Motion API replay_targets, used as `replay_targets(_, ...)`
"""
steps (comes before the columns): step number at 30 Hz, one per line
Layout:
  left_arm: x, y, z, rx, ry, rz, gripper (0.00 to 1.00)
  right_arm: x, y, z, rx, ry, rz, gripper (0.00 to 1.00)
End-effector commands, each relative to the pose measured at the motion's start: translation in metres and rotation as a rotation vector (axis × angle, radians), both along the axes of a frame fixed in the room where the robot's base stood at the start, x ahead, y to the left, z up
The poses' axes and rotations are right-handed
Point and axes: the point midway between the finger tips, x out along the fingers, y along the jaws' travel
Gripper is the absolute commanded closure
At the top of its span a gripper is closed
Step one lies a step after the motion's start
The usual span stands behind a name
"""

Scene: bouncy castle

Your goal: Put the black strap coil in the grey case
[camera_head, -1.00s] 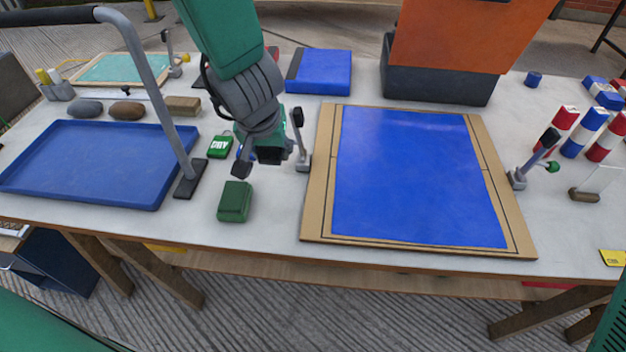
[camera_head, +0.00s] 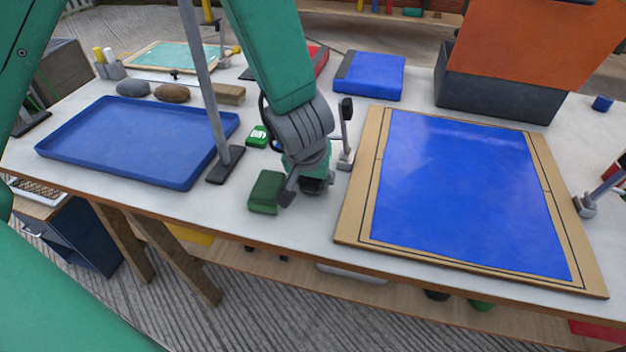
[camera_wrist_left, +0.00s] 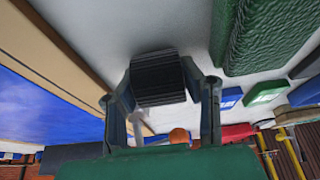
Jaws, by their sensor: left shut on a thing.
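The black strap coil (camera_wrist_left: 158,78) shows in the left wrist view as a ribbed black block between the two fingers. My left gripper (camera_wrist_left: 160,100) is shut on it. In the head view my left gripper (camera_head: 306,188) points down at the white table, just right of a green block (camera_head: 266,192); the coil is mostly hidden there. I cannot tell whether the coil touches the table. The dark grey case (camera_head: 490,98) stands at the back right with a large orange panel (camera_head: 540,40) above it; its inside is not visible. My right gripper is not in view.
A wood-framed blue panel (camera_head: 460,190) lies right of my gripper, with a small grey clamp (camera_head: 346,140) at its left edge. A grey post (camera_head: 222,160) and blue tray (camera_head: 135,145) are left. A blue book-like box (camera_head: 370,78) lies behind.

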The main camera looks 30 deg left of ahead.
Motion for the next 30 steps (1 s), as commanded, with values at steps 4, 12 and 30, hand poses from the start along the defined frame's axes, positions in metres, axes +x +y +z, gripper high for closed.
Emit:
replay_targets(4, 0.0, 0.0, -0.003, 0.0, 0.0, 0.0, 0.6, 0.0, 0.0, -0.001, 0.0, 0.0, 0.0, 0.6)
replay_targets(12, 0.0, 0.0, -0.003, 0.0, 0.0, 0.0, 0.46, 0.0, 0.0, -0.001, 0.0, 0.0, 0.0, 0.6)
replay_targets(30, -0.031, -0.009, 0.084, 0.004, -0.002, -0.003, 0.46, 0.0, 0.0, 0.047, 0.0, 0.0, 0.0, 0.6)
